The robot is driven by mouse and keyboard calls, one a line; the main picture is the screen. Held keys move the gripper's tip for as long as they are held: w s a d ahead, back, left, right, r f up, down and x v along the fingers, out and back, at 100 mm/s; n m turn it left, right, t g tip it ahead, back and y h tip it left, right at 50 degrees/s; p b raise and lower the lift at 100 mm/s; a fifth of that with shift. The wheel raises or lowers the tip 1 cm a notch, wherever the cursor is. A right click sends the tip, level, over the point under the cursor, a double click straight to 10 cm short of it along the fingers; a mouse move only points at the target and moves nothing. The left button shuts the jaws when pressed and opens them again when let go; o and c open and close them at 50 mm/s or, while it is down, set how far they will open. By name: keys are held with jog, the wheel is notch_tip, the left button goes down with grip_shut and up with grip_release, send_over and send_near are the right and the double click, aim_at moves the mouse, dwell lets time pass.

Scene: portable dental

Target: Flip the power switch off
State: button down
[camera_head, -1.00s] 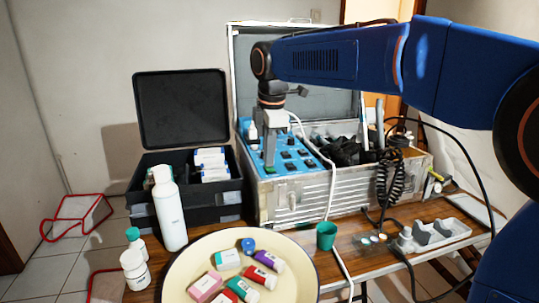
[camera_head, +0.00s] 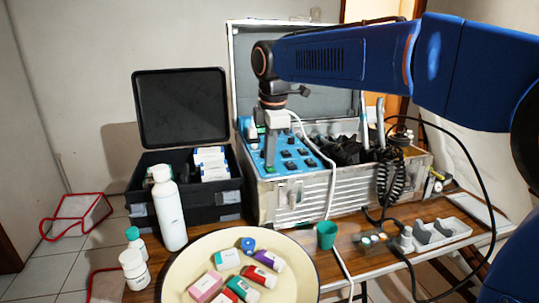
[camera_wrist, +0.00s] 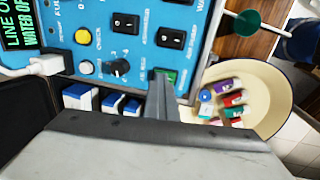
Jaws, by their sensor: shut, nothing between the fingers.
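The blue control panel (camera_head: 290,157) sits in the left part of the open metal case, with several black rocker switches on it. A green switch (camera_wrist: 170,76) is at the panel's near corner in the wrist view; I take it as the power switch, but its label is not readable. My gripper (camera_wrist: 161,82) is shut and empty, pointing down with its fingertips right at the green switch and partly covering it. I cannot tell whether they touch. In the head view my gripper (camera_head: 270,160) stands over the panel's front left corner. The switch's position is unclear.
A black case (camera_head: 185,205) with boxes stands left of the metal case (camera_head: 320,200). A white bottle (camera_head: 168,210) and a cream bowl (camera_head: 190,260) with small packs are in front. A white cable (camera_head: 331,190) hangs over the metal case's front.

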jog(key=shift+s+f, duration=0.3)
jog(key=shift+f, duration=0.25)
notch_tip(320, 180, up, 15)
jog(key=s, duration=0.1)
jog(key=shift+s+d, duration=0.3)
jog(key=shift+s, duration=0.1)
jog(key=shift+f, duration=0.1)
